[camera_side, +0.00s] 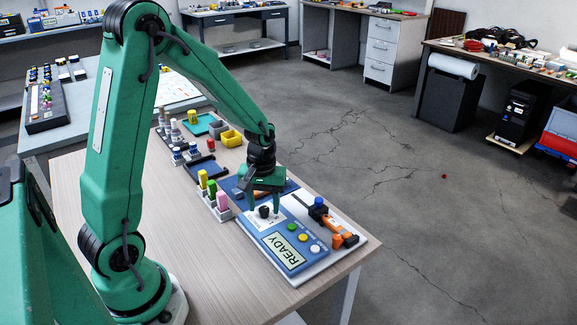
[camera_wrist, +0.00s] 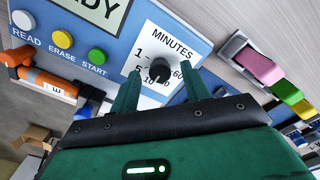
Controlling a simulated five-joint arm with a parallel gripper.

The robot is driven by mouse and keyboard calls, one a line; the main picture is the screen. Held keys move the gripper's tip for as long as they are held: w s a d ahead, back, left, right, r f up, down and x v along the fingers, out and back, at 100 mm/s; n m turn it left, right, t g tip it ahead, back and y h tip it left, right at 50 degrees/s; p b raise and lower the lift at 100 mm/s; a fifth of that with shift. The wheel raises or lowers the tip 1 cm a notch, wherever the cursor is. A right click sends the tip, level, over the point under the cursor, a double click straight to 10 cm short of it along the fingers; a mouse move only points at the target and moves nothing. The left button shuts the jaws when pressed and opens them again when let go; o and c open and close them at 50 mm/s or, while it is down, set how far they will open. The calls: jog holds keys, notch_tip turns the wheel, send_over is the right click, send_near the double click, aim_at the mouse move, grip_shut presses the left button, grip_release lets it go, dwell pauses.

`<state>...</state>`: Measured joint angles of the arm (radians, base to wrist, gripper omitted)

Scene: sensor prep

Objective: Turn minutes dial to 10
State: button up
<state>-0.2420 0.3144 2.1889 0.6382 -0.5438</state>
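The minutes dial is a black knob (camera_side: 264,211) on a white panel of the blue device (camera_side: 262,240), whose screen reads READY. In the wrist view the knob (camera_wrist: 162,68) sits among printed marks including 1, 5, 10 and 60, under the word MINUTES. I cannot tell for sure which mark it points to. My gripper (camera_side: 264,207) is above the panel, pointing down. In the wrist view my gripper's (camera_wrist: 162,76) two green fingers are apart, one on each side of the knob. Gaps show between fingers and knob, so it is open and empty.
White, yellow and green buttons (camera_wrist: 62,39) line the device beside the screen. An orange-and-black tool (camera_side: 338,234) lies on the tray's right side. A rack with pink, green and yellow pieces (camera_side: 213,193) stands left of the device. The front-left tabletop (camera_side: 210,260) is clear.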

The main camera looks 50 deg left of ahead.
aim_at(264, 209)
jog(key=shift+r, duration=3.85)
jog(key=s+d+r+m+t, duration=0.5)
jog(key=s+d+r+m, duration=0.3)
jog(key=s+r, duration=0.4)
jog(key=shift+s+d+r+m+t, duration=0.2)
jog(key=shift+d+m+t, duration=0.1)
jog(key=shift+m, duration=0.2)
